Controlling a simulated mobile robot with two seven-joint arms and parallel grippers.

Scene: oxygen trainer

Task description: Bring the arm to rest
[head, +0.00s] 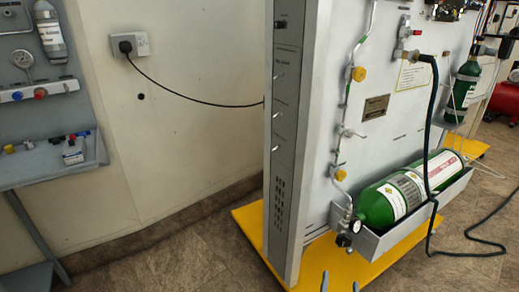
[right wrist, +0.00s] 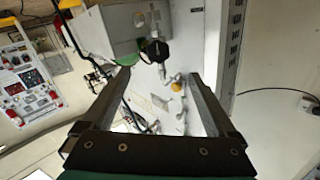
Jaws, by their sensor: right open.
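My right gripper (head: 340,284) shows only as two fingertips at the bottom edge of the head view, above the yellow base. In the right wrist view its two fingers (right wrist: 157,78) are spread wide, with nothing between them. The oxygen trainer's grey panel (head: 320,150) stands behind and above the fingertips in the head view. Its green cylinder (head: 376,208) lies in a grey tray (head: 420,219). A black knob or gauge (right wrist: 155,50) lies beyond the open fingers in the wrist view, apart from them as far as I can tell. My left gripper is out of view.
The trainer's yellow base (head: 335,268) spreads low along the floor. A black cable or hose (head: 432,150) hangs in front of the tray and trails on the floor. A blue-grey shelf unit (head: 45,165) stands left. The tiled floor (head: 180,258) between is clear.

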